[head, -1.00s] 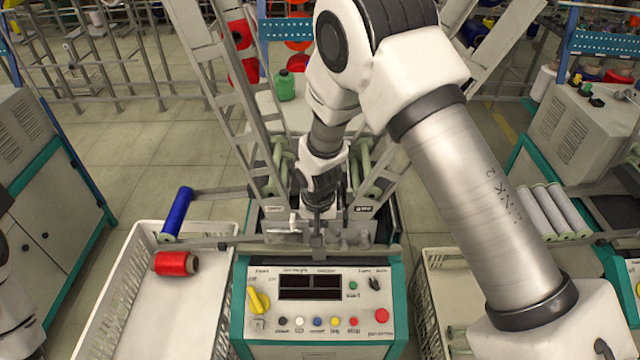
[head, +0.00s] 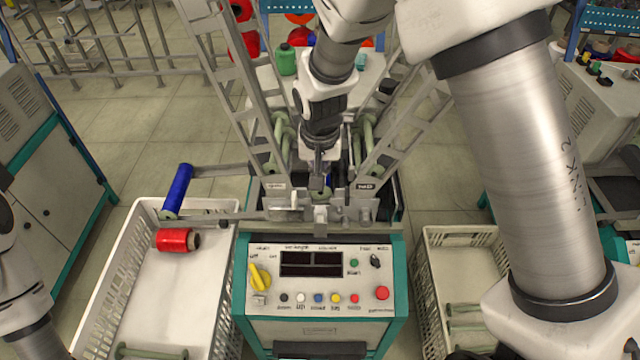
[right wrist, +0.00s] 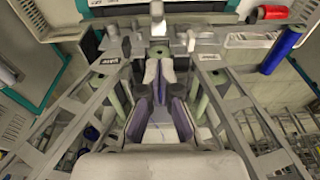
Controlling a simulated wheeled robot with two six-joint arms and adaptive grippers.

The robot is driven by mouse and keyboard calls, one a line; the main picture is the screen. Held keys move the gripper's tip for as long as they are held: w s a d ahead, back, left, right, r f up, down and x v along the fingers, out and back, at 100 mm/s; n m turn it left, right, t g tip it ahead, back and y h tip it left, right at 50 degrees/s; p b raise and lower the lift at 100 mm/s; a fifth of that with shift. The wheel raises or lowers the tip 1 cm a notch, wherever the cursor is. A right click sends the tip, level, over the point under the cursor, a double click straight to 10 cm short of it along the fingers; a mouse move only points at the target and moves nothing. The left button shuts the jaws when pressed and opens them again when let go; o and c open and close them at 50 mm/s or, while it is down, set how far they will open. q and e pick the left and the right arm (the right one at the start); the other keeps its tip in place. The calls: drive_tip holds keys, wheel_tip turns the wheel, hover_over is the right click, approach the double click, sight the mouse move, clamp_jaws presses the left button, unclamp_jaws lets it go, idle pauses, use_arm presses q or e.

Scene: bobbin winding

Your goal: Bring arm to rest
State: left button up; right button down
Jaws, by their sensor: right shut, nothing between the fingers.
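My right arm reaches in from the right in the head view, over the winding machine (head: 320,325). My right gripper (head: 318,180) points down just behind the machine's grey crossbar, between the two lattice uprights. In the right wrist view, its fingers (right wrist: 160,72) are together, with nothing between them. Part of my left arm shows at the lower left edge of the head view; its gripper is out of view. A blue bobbin (head: 177,190) sits on a bar at the left. A red bobbin (head: 178,240) is at the left crate's upper end.
The left white crate (head: 90,310) also holds a green spool (head: 150,352) at its near end. The right crate (head: 428,275) holds green spools (head: 463,309). Metal lattice uprights (head: 205,75) stand close on both sides of my right gripper.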

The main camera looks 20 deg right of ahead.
drive_tip(key=shift+g, duration=0.6)
drive_tip(key=f, duration=0.1)
drive_tip(key=s+f, duration=0.1)
drive_tip(key=f, duration=0.3)
drive_tip(key=shift+s+d+b, duration=0.2)
drive_tip(key=shift+s+b, duration=0.1)
drive_tip(key=shift+s, duration=0.1)
drive_tip(key=s+d+f+n+b, duration=0.2)
drive_tip(key=s+d+f+n, duration=0.1)
drive_tip(key=s+f, duration=2)
drive_tip(key=shift+s+d+f+n+g+y, duration=0.15)
drive_tip(key=shift+s+f+n+g+y, duration=0.25)
drive_tip(key=shift+n, duration=0.5)
